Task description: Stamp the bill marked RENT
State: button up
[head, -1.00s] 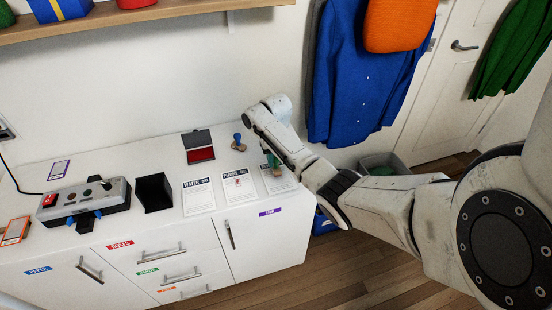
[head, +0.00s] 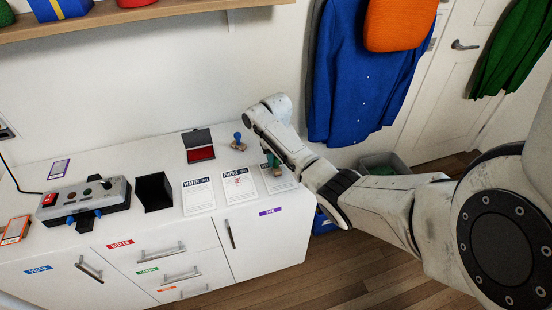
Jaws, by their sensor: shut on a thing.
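My gripper (head: 271,153) is shut on a green-handled stamp (head: 274,161) and holds it over the rightmost bill (head: 281,184). The stamp and my arm hide that bill's heading, so I cannot read its mark. I cannot tell whether the stamp's foot touches the paper. To its left lies the phone bill (head: 241,193), with a small red mark near its top. Left of that lies the water bill (head: 198,200). A blue-handled stamp (head: 238,141) stands upright behind the bills. An open ink pad (head: 201,154) with a red surface lies behind the water bill.
The white cabinet top (head: 105,227) also carries a black open box (head: 154,191) and a grey device (head: 85,202) with knobs and a red switch. A wall shelf (head: 140,22) hangs above. A blue coat (head: 365,90) hangs behind my arm. A grey bin (head: 385,163) stands beyond it.

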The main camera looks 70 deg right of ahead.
jog(key=shift+f, duration=0.45)
dwell(1.3)
notch_tip(320, 180, up, 5)
jog(key=p, duration=0.4)
jog(key=shift+r+p, duration=0.35)
jog(key=shift+r, duration=0.75)
